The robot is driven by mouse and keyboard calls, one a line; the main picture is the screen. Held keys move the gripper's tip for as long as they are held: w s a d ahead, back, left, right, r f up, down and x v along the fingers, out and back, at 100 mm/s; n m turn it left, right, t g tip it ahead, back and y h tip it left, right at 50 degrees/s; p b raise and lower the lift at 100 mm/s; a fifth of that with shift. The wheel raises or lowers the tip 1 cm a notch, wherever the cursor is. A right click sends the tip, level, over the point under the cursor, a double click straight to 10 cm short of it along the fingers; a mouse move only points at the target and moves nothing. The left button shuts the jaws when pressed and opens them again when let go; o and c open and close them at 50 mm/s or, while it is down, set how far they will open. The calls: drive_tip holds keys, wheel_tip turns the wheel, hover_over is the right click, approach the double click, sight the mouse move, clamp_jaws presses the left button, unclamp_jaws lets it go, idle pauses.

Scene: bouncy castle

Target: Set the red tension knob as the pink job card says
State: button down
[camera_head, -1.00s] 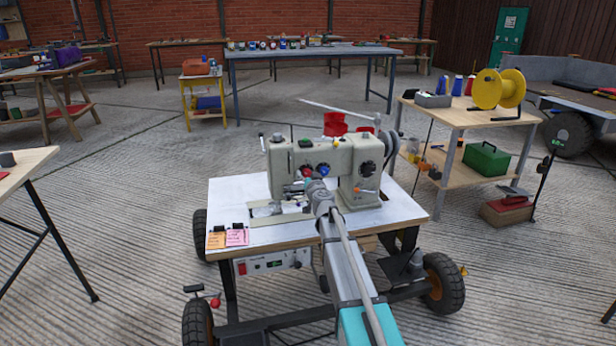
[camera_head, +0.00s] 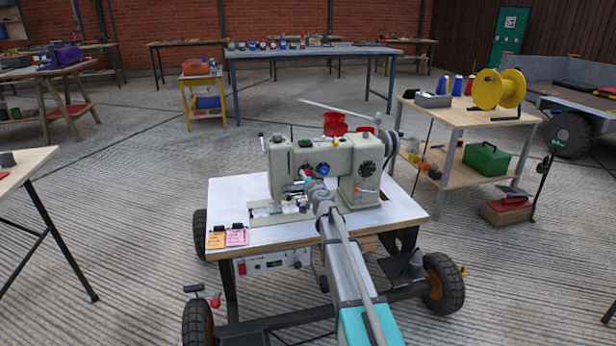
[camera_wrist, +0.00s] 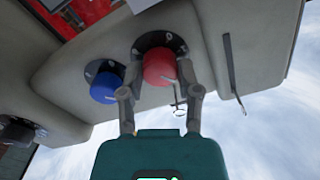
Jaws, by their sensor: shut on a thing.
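The red tension knob (camera_wrist: 159,67) sits on the front of the grey sewing machine (camera_head: 360,160), with a dark numbered dial behind it. In the wrist view my gripper (camera_wrist: 160,84) is shut on the red knob, one finger on each side. In the head view my gripper (camera_head: 312,184) reaches the machine's front and partly hides the knob. The pink job card (camera_head: 237,237) is clipped at the table's front left edge; its writing is too small to read.
A blue knob (camera_wrist: 104,87) with its own dial is close to the red one. A thin metal lever (camera_wrist: 232,72) hangs on the other side. An orange card (camera_head: 216,239) lies beside the pink card. The white table top (camera_head: 400,208) is clear at the right.

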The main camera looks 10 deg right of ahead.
drive_tip(key=m, duration=0.7)
idle(0.5)
drive_tip(key=shift+c, duration=1.5)
unclamp_jaws()
drive_tip(key=s, duration=1.2)
drive_tip(key=shift+d, duration=0.2)
